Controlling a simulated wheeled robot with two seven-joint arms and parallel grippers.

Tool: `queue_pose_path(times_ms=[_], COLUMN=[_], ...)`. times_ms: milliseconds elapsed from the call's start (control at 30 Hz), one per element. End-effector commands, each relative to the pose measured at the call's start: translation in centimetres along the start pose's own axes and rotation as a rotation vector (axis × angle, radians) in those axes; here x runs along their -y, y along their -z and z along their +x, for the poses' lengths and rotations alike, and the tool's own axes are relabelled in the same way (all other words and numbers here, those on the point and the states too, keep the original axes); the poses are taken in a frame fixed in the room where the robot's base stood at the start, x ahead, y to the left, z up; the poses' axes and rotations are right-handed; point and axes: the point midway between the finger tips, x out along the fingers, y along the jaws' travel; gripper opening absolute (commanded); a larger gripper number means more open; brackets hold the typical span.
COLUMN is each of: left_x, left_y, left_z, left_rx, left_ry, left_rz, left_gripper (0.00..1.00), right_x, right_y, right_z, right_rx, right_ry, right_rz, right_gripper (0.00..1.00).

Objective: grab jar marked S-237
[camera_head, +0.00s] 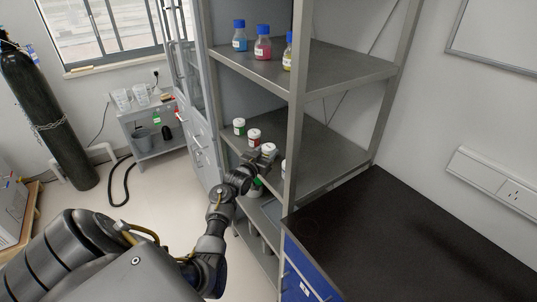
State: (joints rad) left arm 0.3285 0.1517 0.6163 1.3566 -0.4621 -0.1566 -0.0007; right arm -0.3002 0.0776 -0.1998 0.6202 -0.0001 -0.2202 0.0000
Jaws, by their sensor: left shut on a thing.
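Several small white-capped jars stand on the middle shelf (310,150) of the grey rack. One with a green label (239,126) is at the left, and one with a red label (254,137) is beside it. A third white-capped jar (268,149) is at my left gripper (266,158), which is shut on it at the shelf's front edge. Another jar (284,168) is partly hidden by the rack post. The label lettering is too small to read, so I cannot tell which is S-237. My right gripper is out of view.
Blue-capped bottles (263,42) with blue, pink and yellow liquid stand on the upper shelf. The rack's front post (297,100) is close to my gripper's right. A dark bench top (400,235) at the right is bare. A gas cylinder (45,120) stands far left.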

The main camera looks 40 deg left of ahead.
Motion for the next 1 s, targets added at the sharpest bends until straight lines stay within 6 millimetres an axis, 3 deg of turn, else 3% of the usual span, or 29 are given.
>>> queue_pose_path(times_ms=[267, 467, 767, 1000], left_x=[0.0, 0.1, -2.8, -5.6], left_y=[0.5, 2.9, 9.3, 11.4], left_z=[0.0, 0.0, -4.6, -9.1], left_rx=[-0.003, -0.007, -0.006, -0.003], left_ry=[0.000, 0.000, -0.001, -0.001], left_rz=[0.001, 0.004, 0.004, 0.002], left_gripper=[0.24, 0.24, 0.24, 0.24], right_x=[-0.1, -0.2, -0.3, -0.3], right_y=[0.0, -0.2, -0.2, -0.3], right_z=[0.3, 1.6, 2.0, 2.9], right_rx=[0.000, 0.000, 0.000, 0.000], right_ry=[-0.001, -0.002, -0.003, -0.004], right_rz=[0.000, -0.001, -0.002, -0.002], right_gripper=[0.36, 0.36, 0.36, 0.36])
